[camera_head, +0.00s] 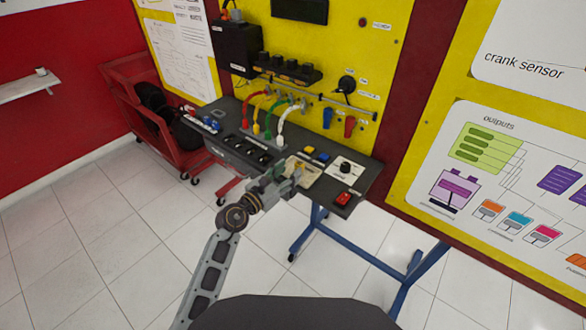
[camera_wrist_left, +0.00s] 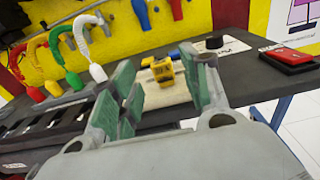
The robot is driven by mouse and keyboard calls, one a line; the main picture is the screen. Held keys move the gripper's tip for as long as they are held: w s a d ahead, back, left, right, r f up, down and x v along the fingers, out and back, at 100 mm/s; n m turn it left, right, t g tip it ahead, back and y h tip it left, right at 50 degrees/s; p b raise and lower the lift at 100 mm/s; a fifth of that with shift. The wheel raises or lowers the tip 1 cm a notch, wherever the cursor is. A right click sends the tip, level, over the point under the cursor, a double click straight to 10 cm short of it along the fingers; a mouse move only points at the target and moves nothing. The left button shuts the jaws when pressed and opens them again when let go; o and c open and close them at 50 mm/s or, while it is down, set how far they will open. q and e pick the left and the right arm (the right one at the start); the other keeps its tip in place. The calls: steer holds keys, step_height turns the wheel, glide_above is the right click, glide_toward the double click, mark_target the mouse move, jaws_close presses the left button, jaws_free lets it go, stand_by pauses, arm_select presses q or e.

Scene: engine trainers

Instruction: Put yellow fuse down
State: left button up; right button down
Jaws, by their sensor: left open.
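The yellow fuse (camera_wrist_left: 162,70) shows in the left wrist view as a small yellow block with a dark mark. It appears to rest on a pale beige pad (camera_wrist_left: 166,93) on the dark bench top. My left gripper (camera_wrist_left: 160,84) is open, its green-lined fingers on either side of the fuse in the picture, with gaps at both sides. In the head view my left gripper (camera_head: 284,180) is over the bench's front edge beside the pad (camera_head: 308,172). There I cannot clearly make out the fuse. My right gripper is not in view.
The bench (camera_head: 368,172) carries a yellow block (camera_head: 308,149), a blue block (camera_head: 322,157), a white knob plate (camera_head: 345,168) and a red switch (camera_head: 343,198). Coloured cables (camera_head: 268,117) arch up at the back. A red cart (camera_head: 150,100) stands left. Floor in front is clear.

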arm_select(q)
steer(key=shift+v, duration=2.75)
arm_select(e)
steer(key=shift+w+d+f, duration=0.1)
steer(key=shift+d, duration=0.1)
